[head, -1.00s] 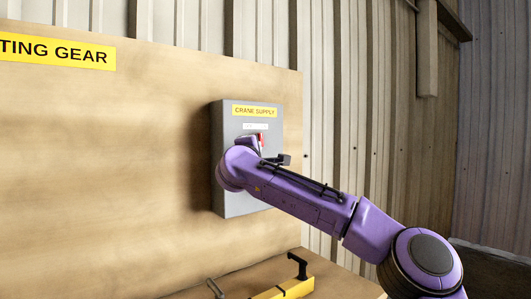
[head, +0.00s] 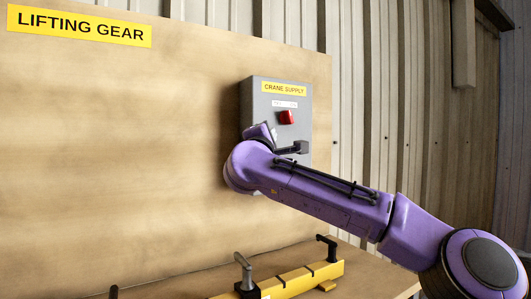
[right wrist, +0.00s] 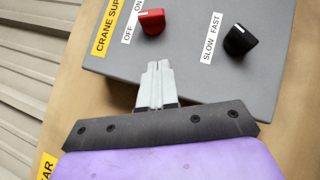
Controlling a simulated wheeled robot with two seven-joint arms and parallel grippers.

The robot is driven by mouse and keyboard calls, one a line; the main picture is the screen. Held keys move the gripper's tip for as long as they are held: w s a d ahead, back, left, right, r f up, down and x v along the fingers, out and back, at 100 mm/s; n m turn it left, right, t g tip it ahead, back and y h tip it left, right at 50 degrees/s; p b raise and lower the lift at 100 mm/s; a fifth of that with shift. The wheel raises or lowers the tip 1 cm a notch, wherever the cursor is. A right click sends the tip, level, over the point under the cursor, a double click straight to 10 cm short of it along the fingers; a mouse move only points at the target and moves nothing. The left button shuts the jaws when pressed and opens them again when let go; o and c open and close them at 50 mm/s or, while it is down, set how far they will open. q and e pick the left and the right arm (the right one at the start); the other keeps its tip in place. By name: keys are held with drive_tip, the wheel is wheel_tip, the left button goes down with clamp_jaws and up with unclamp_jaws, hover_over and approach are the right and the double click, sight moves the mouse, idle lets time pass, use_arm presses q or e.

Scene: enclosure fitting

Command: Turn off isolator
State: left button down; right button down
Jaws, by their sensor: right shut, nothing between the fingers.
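The grey crane supply box (head: 298,92) is mounted on the wooden board. Its red isolator knob (head: 287,117) shows clear above my right arm. In the right wrist view, the red knob (right wrist: 151,22) sits beside an OFF/ON label (right wrist: 131,22); which mark it points to I cannot tell. My right gripper (right wrist: 158,66) is shut and empty, in front of the box face, with its tips apart from the red knob in the picture. In the head view my right wrist covers the lower part of the box. My left gripper is not in view.
A black knob (right wrist: 241,40) with a SLOW/FAST label (right wrist: 211,38) is on the same box face. A yellow bar with black handles (head: 300,281) lies on the ledge below.

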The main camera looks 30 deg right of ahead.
drive_tip(key=b+v, duration=0.1)
drive_tip(key=v, duration=0.4)
drive_tip(key=shift+r, duration=0.2)
